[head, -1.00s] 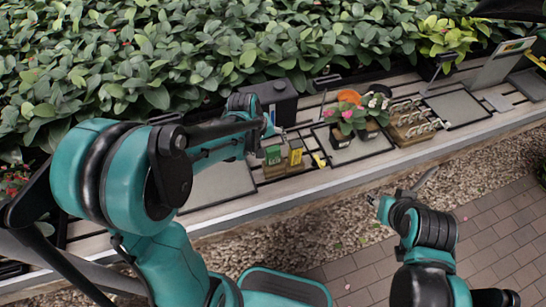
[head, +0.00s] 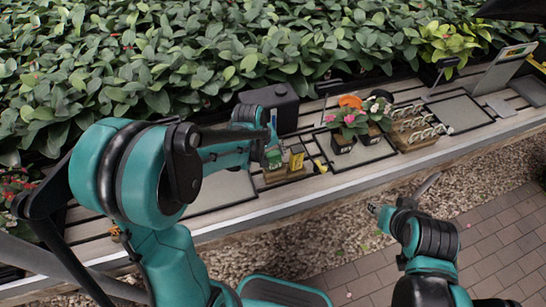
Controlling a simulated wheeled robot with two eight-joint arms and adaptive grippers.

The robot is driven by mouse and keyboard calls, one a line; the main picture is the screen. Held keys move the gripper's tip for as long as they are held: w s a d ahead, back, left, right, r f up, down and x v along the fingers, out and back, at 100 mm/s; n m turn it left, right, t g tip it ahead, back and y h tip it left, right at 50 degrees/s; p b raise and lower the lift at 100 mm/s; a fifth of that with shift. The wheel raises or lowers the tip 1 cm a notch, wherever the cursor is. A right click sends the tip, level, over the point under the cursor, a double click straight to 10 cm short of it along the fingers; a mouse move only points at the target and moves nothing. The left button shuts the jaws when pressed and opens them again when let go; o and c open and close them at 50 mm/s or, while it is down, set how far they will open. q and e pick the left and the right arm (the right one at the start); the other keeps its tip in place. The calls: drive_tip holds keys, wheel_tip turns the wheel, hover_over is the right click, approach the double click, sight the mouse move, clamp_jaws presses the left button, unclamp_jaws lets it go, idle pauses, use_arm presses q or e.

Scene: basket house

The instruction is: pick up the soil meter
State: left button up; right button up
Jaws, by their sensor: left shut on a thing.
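My left gripper (head: 271,145) reaches over the bench from the left and is shut. A small green thing (head: 273,159), which looks like the soil meter, is right below its fingers at the wooden holder (head: 285,175). The gripper hides its upper part, and I cannot tell whether it is clear of the holder. A yellow packet-like thing (head: 297,158) stands just to the right, apart from the fingers. My right arm is low at the right, over the gravel; its gripper (head: 378,211) is small and I cannot tell its opening.
A dark box (head: 270,102) stands behind the left gripper. Potted flowers (head: 346,122) and a wooden rack of tools (head: 415,132) stand to the right on the slatted bench. A grey tray (head: 222,190) lies to the left, and a dense hedge (head: 200,50) lines the back.

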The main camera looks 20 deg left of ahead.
use_arm(q)
wheel_tip(320, 180, up, 10)
drive_tip(key=p, duration=0.3)
drive_tip(key=shift+d+f+p, duration=0.1)
drive_tip(key=shift+p, duration=0.25)
drive_tip(key=shift+c, duration=0.4)
drive_tip(key=o, duration=1.5)
drive_tip(key=v, duration=1.2)
drive_tip(key=shift+f, duration=0.1)
